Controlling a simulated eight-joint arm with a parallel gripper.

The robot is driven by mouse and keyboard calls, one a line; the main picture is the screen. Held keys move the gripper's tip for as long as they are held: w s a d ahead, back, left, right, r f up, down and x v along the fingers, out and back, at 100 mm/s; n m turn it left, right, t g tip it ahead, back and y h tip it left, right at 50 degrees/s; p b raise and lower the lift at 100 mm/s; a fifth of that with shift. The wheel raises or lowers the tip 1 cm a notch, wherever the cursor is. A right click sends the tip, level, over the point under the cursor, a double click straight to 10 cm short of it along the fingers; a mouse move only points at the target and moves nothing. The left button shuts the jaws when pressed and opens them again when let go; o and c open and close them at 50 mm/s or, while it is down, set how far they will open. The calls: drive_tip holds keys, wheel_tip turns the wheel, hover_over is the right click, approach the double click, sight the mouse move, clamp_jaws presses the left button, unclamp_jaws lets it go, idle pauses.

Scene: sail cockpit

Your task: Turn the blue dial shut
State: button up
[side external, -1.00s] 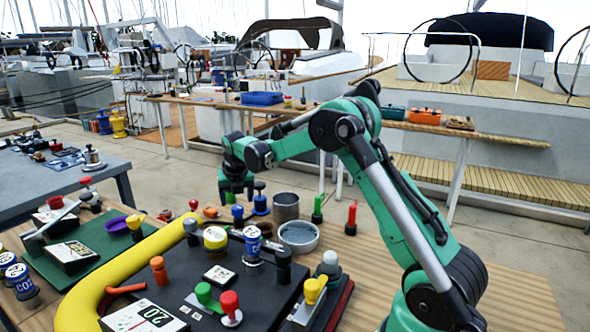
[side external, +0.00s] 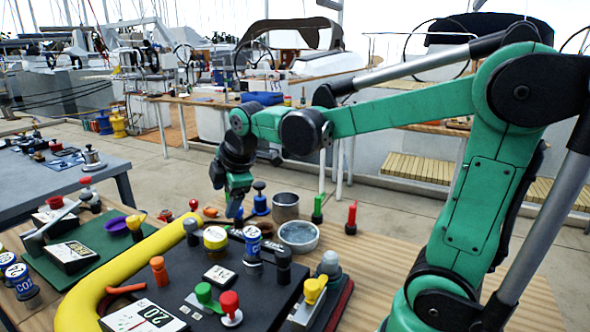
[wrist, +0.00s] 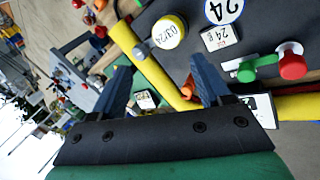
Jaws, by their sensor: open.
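A blue round dial with a white numbered face (side external: 252,233) stands upright on the dark board in the side view. A matching blue-ringed face (wrist: 222,10) marked 24 shows at the top edge of the wrist view. Another blue-topped knob (side external: 260,203) stands farther back; I cannot tell which blue part is the task's dial. My gripper (side external: 236,208) points down behind the board, apart from the numbered dial, and its tips are hard to make out. In the wrist view my gripper (wrist: 160,65) has its fingers spread, with nothing held between them.
A yellow hose (side external: 110,278) curves around the dark board (side external: 196,268). A yellow dial (side external: 215,238), red and green knobs (side external: 230,302), a metal cup (side external: 285,206) and a round dish (side external: 298,236) crowd the area. Bare wood (side external: 390,250) lies to the right.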

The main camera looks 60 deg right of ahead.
drive_tip(key=s+a+f+m+t+y, duration=0.1)
drive_tip(key=s+a+f+m, duration=0.1)
drive_tip(key=s+a+m, duration=0.5)
drive_tip(key=shift+s+f+m+t+y, duration=0.35)
drive_tip(key=shift+s+m, duration=0.65)
drive_tip(key=shift+m, duration=1.6)
